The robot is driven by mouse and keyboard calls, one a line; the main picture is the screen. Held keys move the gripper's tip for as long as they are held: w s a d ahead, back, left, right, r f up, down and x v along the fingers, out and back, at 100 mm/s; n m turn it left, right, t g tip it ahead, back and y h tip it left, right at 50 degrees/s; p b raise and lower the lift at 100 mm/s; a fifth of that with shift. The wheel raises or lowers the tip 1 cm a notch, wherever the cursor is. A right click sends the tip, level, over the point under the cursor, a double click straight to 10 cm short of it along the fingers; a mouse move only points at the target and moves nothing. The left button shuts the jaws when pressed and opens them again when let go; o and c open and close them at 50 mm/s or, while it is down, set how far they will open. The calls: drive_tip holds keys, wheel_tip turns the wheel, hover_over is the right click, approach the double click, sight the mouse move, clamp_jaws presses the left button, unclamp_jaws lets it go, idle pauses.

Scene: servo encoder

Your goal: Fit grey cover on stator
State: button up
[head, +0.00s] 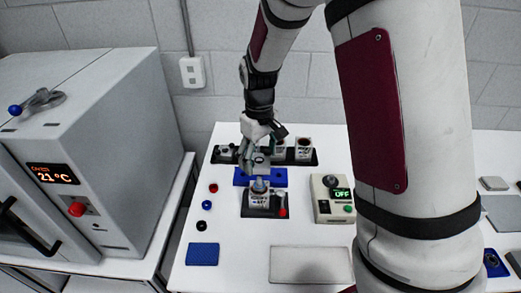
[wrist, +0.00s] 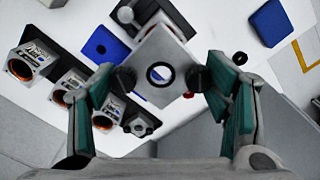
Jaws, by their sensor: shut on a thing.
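My gripper (head: 257,162) is shut on the grey cover, a square plate with a round, dark-rimmed hole. The cover (wrist: 165,46) shows in the wrist view between my two fingertips (wrist: 161,79), roughly level with them. In the head view the fingers are above the blue block, just behind a white, labelled part that looks like the stator (head: 259,201). This part stands upright in a dark fixture (head: 250,212), with something grey-blue at its top. The cover is apart from the fixture in the head view.
A dark rack with several parts (head: 304,147) stands at the back. A blue block (head: 280,178) lies between rack and fixture. A control box (head: 333,199) is right of the fixture, and coloured buttons (head: 207,205) are left. An oven (head: 85,150) stands left. The front plate (head: 310,265) is bare.

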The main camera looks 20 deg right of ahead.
sight(260, 178)
drive_tip(key=shift+f+b, duration=0.35)
drive_tip(key=shift+f, duration=1.1)
drive_tip(key=shift+f, duration=0.55)
drive_tip(key=shift+f, duration=0.7)
drive_tip(key=shift+f, duration=0.15)
drive_tip(key=shift+f+b, duration=0.45)
drive_tip(key=shift+f, duration=0.4)
drive_tip(key=shift+f, duration=0.2)
drive_tip(key=shift+f, duration=0.65)
drive_tip(key=o, duration=1.3)
